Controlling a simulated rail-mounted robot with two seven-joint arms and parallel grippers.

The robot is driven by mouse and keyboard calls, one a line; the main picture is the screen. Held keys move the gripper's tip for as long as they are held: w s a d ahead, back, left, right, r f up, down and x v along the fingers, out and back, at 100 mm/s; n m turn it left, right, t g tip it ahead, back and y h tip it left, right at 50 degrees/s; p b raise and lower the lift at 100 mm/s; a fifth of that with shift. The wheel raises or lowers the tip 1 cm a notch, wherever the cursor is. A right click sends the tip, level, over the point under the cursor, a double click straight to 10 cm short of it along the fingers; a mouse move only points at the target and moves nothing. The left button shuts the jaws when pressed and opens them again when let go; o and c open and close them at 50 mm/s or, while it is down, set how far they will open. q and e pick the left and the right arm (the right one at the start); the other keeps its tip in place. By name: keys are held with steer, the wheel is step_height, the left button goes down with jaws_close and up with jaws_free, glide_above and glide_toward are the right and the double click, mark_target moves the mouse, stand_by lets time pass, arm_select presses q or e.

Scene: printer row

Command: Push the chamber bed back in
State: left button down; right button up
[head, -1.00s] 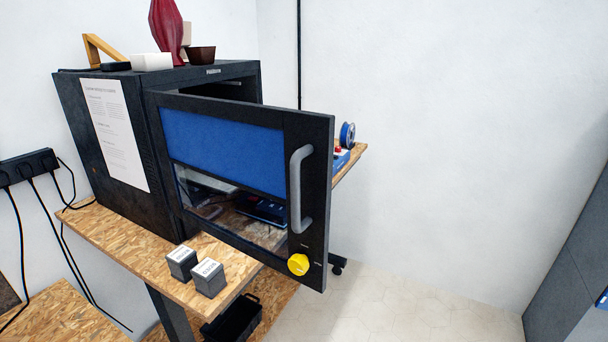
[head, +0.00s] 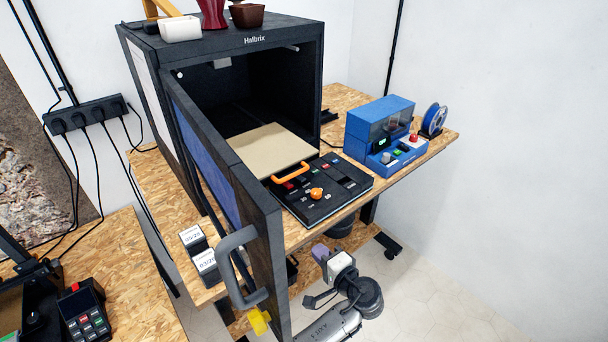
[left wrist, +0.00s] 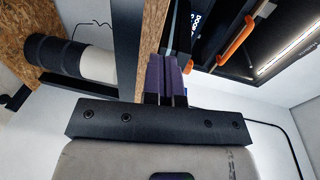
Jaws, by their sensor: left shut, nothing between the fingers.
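The black chamber (head: 260,38) stands on a chipboard table with its front open. Its tan bed (head: 258,148) sticks out of the opening, with an orange handle (head: 292,173) at its front edge. The open door (head: 262,240) stands out toward me, nearly edge-on, with a grey handle. My left gripper (head: 320,252) is low in front of the table edge, below and apart from the bed. Its purple fingers (left wrist: 168,75) are shut and empty in the left wrist view, where an orange handle (left wrist: 236,45) shows to the right. My right gripper is not in view.
A black control panel (head: 345,178) with an orange knob lies in front of the bed. A blue machine (head: 380,128) and a blue spool (head: 434,118) stand to the right. Two small labelled boxes (head: 205,262) sit left of the door. Open floor lies at the right.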

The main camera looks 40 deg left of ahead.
arm_select(q)
steer(key=w+d+r+y+p, duration=0.1)
steer(key=w+r+y, duration=0.35)
steer(key=r, duration=0.65)
steer(key=shift+h, duration=0.25)
steer(key=p+x, duration=0.1)
steer(key=x, duration=1)
steer(key=shift+w+a+p, duration=0.1)
steer(key=shift+a+p, duration=0.2)
steer(key=shift+p, duration=0.1)
steer(key=shift+w+a+r, duration=0.1)
steer(key=shift+w+a, duration=0.05)
steer(key=shift+a, duration=0.55)
